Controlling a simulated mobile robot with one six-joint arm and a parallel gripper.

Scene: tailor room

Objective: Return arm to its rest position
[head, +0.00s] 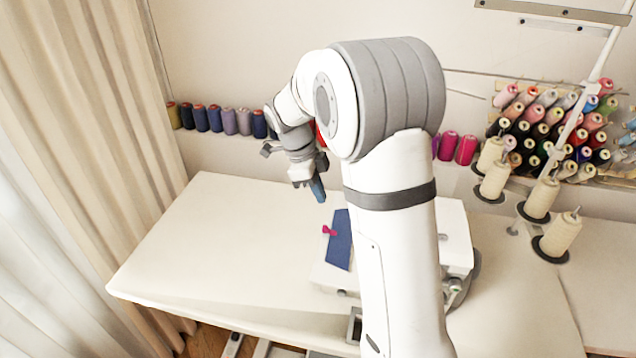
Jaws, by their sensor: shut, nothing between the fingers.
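My arm (397,260) rises from the bottom of the head view, bends at a large grey and white joint and reaches left. My gripper (317,192) points down above the white table (215,240). It is shut and empty, with blue-grey fingertips. It hangs clear of the tabletop, above and left of a blue cloth piece. My arm hides part of the white machine behind it.
A blue cloth (339,241) with a small pink bow (329,230) lies on a white sewing machine (456,238). Thread spools (230,121) line the wall. A thread stand (540,197) with cream cones is at right. Curtains (90,130) hang at left. The table's left part is clear.

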